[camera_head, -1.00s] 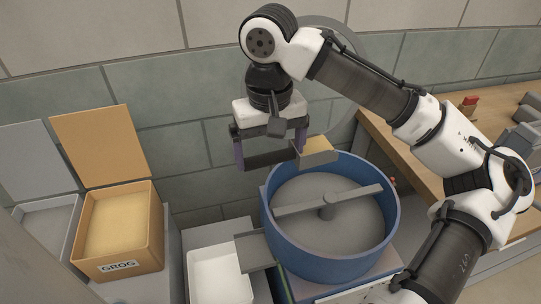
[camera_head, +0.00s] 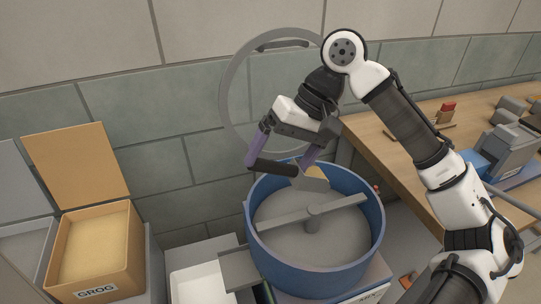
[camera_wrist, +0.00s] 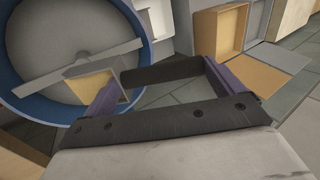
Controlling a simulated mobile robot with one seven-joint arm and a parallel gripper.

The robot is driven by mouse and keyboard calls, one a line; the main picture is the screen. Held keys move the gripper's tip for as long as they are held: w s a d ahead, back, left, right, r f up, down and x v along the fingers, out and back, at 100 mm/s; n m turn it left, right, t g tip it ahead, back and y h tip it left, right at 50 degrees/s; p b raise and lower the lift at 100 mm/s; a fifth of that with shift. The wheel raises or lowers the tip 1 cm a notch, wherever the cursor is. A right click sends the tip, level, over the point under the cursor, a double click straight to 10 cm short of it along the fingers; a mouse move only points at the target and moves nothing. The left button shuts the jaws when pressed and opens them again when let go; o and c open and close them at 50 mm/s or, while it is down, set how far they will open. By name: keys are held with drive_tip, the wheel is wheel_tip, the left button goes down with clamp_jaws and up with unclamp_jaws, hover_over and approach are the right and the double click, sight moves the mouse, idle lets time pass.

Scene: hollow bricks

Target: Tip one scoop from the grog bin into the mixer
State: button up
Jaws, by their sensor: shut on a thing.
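The scoop (camera_head: 312,183) is a grey pan with a dark handle, and some tan grog (camera_head: 316,172) shows in it. My gripper (camera_head: 277,167) is shut on the scoop's handle, with the purple fingers at its two ends. The scoop is above the back part of the blue mixer drum (camera_head: 258,230), inside its rim as seen from the head. In the wrist view the scoop (camera_wrist: 97,87) overlaps the drum's rim, and the grog still shows in it. The open tan grog bin (camera_head: 130,240) stands at the left with grog inside.
A grey bin (camera_head: 22,240) stands left of the grog bin. A white tray (camera_head: 198,284) lies between grog bin and mixer. A large grey ring (camera_head: 232,105) rises behind the drum. Mixer arms (camera_head: 345,204) cross the drum. A wooden bench (camera_head: 385,135) is at the right.

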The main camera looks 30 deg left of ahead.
sight(280, 164)
drive_tip(key=w+d+r+g+y+p, duration=0.1)
drive_tip(key=p, duration=0.1)
drive_tip(key=w+d+r+g+y+p, duration=0.1)
drive_tip(key=w+d+g+y+p, duration=0.1)
drive_tip(key=p, duration=0.1)
drive_tip(key=shift+w+d+g+y, duration=0.1)
drive_tip(key=shift+w+g+y, duration=0.05)
drive_tip(key=shift+g+y, duration=0.15)
drive_tip(key=shift+w+d+r+g+y+p, duration=0.1)
drive_tip(key=shift+w+d+g+y+p, duration=0.7)
drive_tip(key=shift+p, duration=0.15)
idle(0.8)
wheel_tip(280, 164, up, 5)
drive_tip(key=t+h+p, duration=0.2)
drive_tip(key=t+h, duration=0.5)
drive_tip(key=shift+p, duration=0.4)
drive_tip(key=shift+s, duration=0.1)
